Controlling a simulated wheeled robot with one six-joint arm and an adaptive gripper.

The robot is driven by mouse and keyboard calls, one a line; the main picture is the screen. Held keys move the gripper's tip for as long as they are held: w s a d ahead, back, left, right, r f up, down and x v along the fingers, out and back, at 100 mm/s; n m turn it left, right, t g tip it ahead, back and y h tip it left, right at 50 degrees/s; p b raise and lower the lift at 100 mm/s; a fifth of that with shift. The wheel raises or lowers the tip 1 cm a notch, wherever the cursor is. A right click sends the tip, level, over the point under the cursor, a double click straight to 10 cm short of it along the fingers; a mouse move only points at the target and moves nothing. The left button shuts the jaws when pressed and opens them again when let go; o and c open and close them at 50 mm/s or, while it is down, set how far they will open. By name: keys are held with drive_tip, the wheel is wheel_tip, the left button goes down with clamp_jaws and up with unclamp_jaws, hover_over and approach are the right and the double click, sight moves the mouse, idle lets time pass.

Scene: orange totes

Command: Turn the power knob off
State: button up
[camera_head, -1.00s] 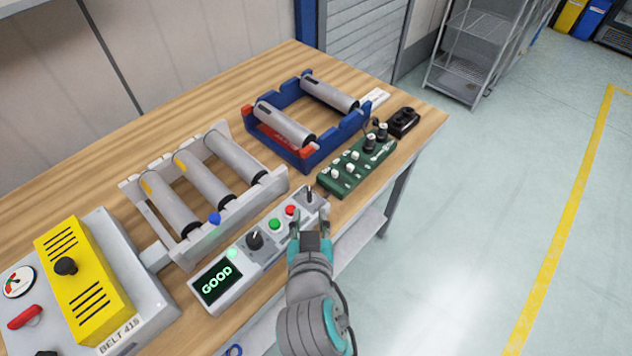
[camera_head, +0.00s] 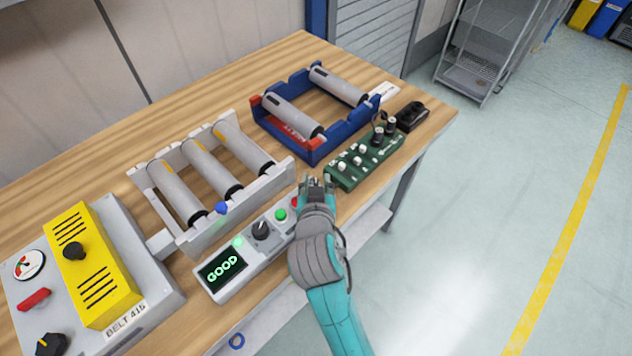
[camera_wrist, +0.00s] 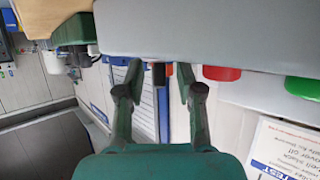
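A grey control panel (camera_head: 238,285) with a green "GOOD" screen lies along the table's front edge. It carries a black knob (camera_head: 261,230) beside the screen, a green button (camera_head: 281,215), and a red button mostly hidden by my arm. My gripper (camera_head: 317,182) is over the panel's right end. In the wrist view, its two open fingers (camera_wrist: 159,77) stand on either side of a narrow dark knob (camera_wrist: 158,72), with gaps visible. The red button (camera_wrist: 222,73) is just to the right. No label shows which knob is the power knob.
A yellow and grey "BELT 415" box (camera_head: 110,255) with knobs stands at left. A roller rack (camera_head: 190,245) is behind the panel, and a blue roller cradle (camera_head: 320,152) is farther back. A green control box (camera_head: 345,180) sits close to my gripper's right.

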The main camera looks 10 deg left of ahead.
drive_tip(key=shift+c, duration=0.2)
clamp_jaws()
drive_tip(key=shift+n+y, duration=0.4)
drive_tip(key=shift+y, duration=0.1)
drive_tip(key=n+g+y, duration=0.1)
drive_tip(key=n+y, duration=0.2)
drive_tip(key=shift+d+y, duration=0.15)
drive_tip(key=shift+y, duration=0.15)
drive_tip(key=n+g+y, duration=0.4)
drive_tip(key=n, duration=0.1)
drive_tip(key=shift+w+y, duration=0.1)
drive_tip(key=shift+y, duration=0.2)
drive_tip(key=n+g+y, duration=0.2)
drive_tip(key=n+g, duration=0.2)
drive_tip(key=shift+n+g, duration=0.4)
drive_tip(key=n+g, duration=0.4)
drive_tip(key=g, duration=0.1)
drive_tip(key=shift+y, duration=0.3)
drive_tip(key=shift+f+n, duration=0.1)
drive_tip(key=shift+n, duration=0.2)
